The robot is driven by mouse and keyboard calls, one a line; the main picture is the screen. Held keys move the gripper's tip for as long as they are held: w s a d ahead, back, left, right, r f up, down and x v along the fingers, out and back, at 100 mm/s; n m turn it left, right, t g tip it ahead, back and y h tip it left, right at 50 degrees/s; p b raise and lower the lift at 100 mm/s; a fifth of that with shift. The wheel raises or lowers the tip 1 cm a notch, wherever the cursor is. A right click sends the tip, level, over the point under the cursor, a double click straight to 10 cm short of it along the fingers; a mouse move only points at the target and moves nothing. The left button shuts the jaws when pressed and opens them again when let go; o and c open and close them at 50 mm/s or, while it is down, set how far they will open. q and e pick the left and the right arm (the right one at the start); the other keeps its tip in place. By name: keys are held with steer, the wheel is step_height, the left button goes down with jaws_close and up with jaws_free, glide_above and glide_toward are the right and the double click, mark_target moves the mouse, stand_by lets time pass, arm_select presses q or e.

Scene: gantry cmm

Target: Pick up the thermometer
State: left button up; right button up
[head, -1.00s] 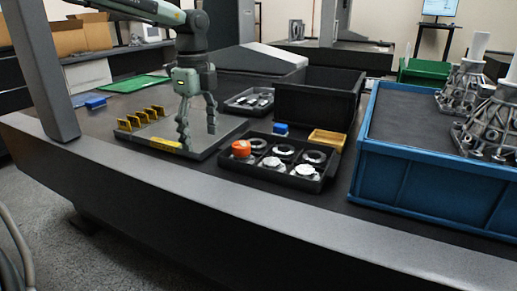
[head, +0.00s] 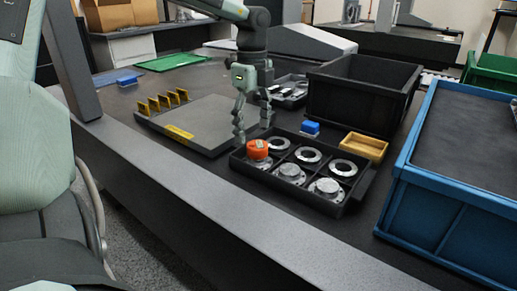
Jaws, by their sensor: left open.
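An orange round piece (head: 257,150) with a small pale patch on top, the likeliest thermometer, sits in the left corner compartment of a black divided tray (head: 359,202). I see no other thing that looks like a thermometer. My left gripper (head: 252,128) points down, open and with nothing visible between its fingers. It is just behind and left of the orange piece, near the tray's left corner. One fingertip shows close to the piece; I cannot tell whether they touch. My right gripper is not in view.
The tray also holds several metal flanged rings (head: 308,155). A grey plate (head: 205,112) with yellow brackets lies left. A blue block (head: 310,128), a yellow box (head: 363,147), a black bin (head: 352,104) and a blue crate (head: 440,201) stand behind and right.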

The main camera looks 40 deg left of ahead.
mark_target(254, 143)
arm_select(q)
steer(key=f, duration=0.4)
steer(key=shift+d+f, duration=0.2)
steer(key=shift+f, duration=0.05)
steer(key=c, duration=1.4)
steer(key=shift+r, duration=0.15)
